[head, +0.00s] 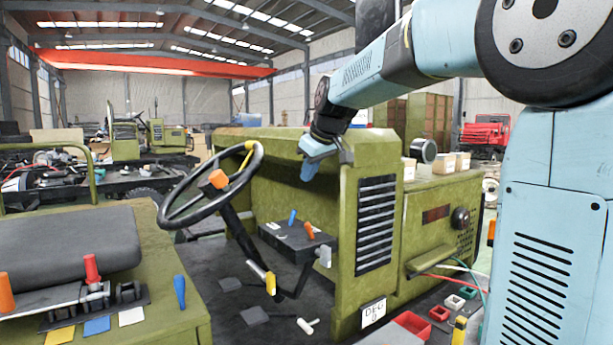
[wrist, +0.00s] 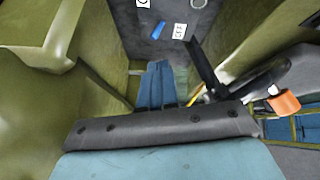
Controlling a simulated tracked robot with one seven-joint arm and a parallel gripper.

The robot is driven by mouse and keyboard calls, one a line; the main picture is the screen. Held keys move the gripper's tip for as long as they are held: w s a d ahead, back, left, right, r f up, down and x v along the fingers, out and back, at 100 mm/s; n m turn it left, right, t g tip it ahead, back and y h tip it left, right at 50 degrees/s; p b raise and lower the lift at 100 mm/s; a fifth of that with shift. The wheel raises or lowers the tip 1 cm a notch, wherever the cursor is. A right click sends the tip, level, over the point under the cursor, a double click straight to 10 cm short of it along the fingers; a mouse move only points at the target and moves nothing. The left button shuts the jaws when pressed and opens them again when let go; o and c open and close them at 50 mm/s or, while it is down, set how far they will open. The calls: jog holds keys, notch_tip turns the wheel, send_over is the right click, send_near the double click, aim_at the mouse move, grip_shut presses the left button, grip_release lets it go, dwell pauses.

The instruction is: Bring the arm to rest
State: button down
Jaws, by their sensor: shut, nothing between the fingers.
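My light-blue arm reaches in from the right in the head view. My gripper (head: 309,172) hangs fingers-down in front of the green chassis panel (head: 355,150), to the right of the steering wheel and above the lever console. Its blue fingers are together and hold nothing. In the wrist view the gripper (wrist: 157,82) points at the cab, with the dark console (wrist: 145,45) beyond the fingertips. I see no contact between the fingers and anything.
The black steering wheel (head: 170,215) with an orange knob (head: 218,179) stands left of my gripper. The console (head: 290,240) with blue and orange levers is below. A seat (head: 70,245) and more levers are at lower left.

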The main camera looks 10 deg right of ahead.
jog(key=s+d+f+m, duration=0.2)
jog(key=s+f, duration=0.2)
jog(key=s, duration=0.6)
jog(key=s+d+f+m+h, duration=0.1)
jog(key=s+d+f+m, duration=0.2)
jog(key=s, duration=0.8)
jog(key=s+d+f+m+h, duration=0.1)
jog(key=s+d+f+m, duration=0.1)
jog(key=s+f, duration=0.5)
jog(key=s+d, duration=0.1)
jog(key=s, duration=0.3)
jog(key=shift+s+m+g, duration=0.15)
jog(key=shift+m+g, duration=0.15)
jog(key=shift+g, duration=0.1)
jog(key=shift+d, duration=0.15)
